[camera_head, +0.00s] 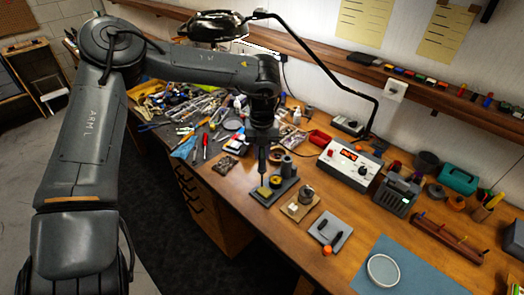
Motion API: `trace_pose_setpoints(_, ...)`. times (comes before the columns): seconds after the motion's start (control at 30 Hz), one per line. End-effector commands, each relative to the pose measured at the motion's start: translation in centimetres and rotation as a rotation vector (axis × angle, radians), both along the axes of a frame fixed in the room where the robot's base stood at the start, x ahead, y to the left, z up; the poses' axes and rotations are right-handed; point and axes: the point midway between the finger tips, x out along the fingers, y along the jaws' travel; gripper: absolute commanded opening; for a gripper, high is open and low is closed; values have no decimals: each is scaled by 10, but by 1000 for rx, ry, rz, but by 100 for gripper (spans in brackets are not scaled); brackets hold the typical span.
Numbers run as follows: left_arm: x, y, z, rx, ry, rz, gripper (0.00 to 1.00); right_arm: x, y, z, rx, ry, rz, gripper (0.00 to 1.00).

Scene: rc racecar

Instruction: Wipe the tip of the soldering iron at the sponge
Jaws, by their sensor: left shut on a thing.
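My left arm reaches in from the left, and its gripper (262,145) points down over the bench. It is shut on the soldering iron (262,165), a thin dark shape hanging upright below the fingers. The iron's lower end is at or just above the yellow sponge (265,191). I cannot tell whether the tip touches it. The sponge sits at the front of a dark stand base (285,186), with a round brass-coloured piece (276,181) and a dark holder (287,166) behind it. My right gripper is not in view.
A soldering station (347,165) with a red display stands right of the stand. Small boards and parts (300,205) lie just right. Tools clutter the bench at left. A blue mat (400,265) with a white round dish (383,270) lies front right. A lamp arm (330,65) arches above.

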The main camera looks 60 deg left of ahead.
Motion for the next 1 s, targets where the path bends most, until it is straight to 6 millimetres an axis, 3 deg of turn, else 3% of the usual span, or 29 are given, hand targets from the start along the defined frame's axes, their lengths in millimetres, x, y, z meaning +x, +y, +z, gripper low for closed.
trace_pose_setpoints(1.0,0,0,-9,0,0,0,0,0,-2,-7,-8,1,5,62)
